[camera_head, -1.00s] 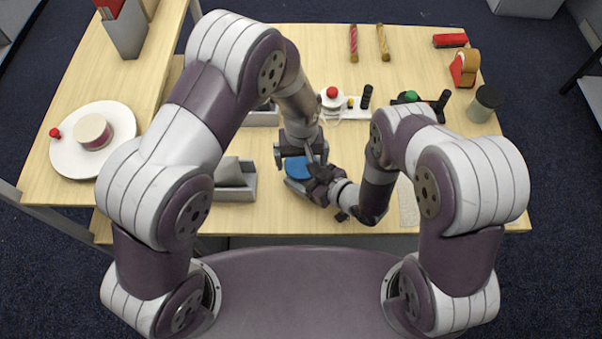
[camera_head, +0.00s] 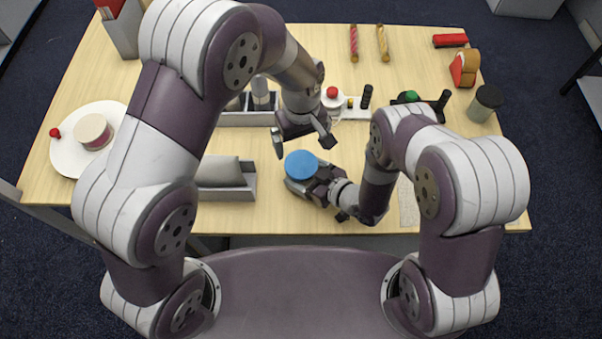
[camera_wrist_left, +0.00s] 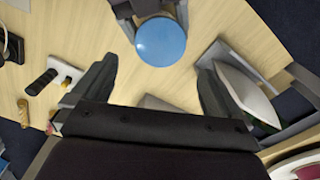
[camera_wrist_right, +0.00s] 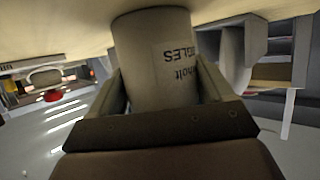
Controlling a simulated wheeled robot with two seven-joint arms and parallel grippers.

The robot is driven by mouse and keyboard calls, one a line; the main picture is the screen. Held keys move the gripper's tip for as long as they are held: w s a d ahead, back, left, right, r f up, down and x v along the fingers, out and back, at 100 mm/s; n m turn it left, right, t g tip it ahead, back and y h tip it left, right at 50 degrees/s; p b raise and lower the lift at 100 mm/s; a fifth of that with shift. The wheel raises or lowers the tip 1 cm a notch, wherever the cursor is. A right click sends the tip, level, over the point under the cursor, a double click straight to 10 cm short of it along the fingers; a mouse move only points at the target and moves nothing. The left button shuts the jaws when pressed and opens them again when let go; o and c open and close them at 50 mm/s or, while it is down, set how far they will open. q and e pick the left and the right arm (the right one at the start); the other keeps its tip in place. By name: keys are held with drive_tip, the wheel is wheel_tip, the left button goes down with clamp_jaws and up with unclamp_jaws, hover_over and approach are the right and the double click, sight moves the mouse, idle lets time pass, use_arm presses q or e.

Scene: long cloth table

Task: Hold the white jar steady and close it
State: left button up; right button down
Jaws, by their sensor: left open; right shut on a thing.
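The white jar (camera_wrist_right: 155,60) stands between the fingers of my right gripper (camera_wrist_right: 175,95), with dark lettering on its side in the right wrist view. My right gripper (camera_head: 318,182) is shut on the jar near the table's front middle. A round blue lid (camera_head: 301,165) covers the jar's top; it also shows in the left wrist view (camera_wrist_left: 161,41). Whether it is screwed tight cannot be seen. My left gripper (camera_head: 303,147) is open and empty, above and behind the lid, apart from it. Its fingers (camera_wrist_left: 155,85) are spread wide in the left wrist view.
A grey bin with a grey item (camera_head: 228,194) stands left of the jar. Another grey bin (camera_head: 250,118) is behind it. A white plate (camera_head: 72,160) is at far left. A dark-lidded jar (camera_head: 485,103) and a tape dispenser (camera_head: 464,68) are at right.

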sight(301, 163)
use_arm(q)
drive_tip(key=shift+f, duration=0.1)
wheel_tip(301, 163, down, 8)
drive_tip(key=shift+r, duration=0.1)
idle(0.5)
drive_tip(key=c, duration=0.9)
drive_tip(key=m, duration=0.3)
drive_tip(key=o, duration=0.9)
drive_tip(key=shift+r, duration=2.25)
